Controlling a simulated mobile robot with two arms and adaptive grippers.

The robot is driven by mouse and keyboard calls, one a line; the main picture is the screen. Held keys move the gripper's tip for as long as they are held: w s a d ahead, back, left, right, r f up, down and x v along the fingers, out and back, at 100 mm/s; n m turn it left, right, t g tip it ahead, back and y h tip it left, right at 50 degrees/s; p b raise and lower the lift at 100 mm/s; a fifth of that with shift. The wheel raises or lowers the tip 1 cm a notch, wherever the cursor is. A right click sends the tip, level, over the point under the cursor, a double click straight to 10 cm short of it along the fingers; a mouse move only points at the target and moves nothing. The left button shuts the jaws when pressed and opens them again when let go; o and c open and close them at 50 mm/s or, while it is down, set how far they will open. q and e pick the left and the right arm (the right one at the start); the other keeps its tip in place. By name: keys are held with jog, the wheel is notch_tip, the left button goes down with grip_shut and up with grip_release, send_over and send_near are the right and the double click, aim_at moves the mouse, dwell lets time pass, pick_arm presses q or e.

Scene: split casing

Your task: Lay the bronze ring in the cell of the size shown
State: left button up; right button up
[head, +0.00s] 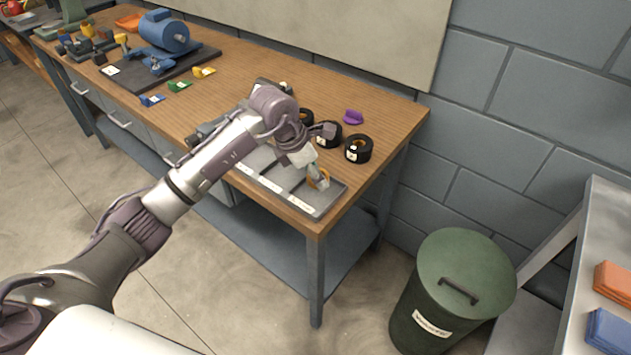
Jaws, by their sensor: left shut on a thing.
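My left gripper (309,170) reaches in from the left over the workbench and points down at the grey tray. It is shut on a small bronze ring (320,180), which shows at its fingertips over the tray's right-hand cell. I cannot tell if the ring touches the tray floor. The grey tray (327,204) is divided into cells, with white labels (301,205) along its front edge; their writing is too small to read. My arm hides the tray's left and back parts. My right gripper is not in view.
Black rolls (358,149) and a purple piece (353,117) stand behind the tray. A blue motor (164,32) on a dark board and coloured clips (179,86) lie further left. A green bin (455,290) stands on the floor right of the bench (395,115).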

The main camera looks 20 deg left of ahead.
aim_at(315, 194)
pick_arm(q)
notch_tip(315, 194, down, 3)
jog(key=shift+f+p, duration=0.1)
jog(key=shift+p, duration=0.45)
jog(key=shift+f, duration=0.35)
jog(key=shift+f, duration=0.1)
jog(key=shift+f, duration=0.15)
jog(key=o, duration=1)
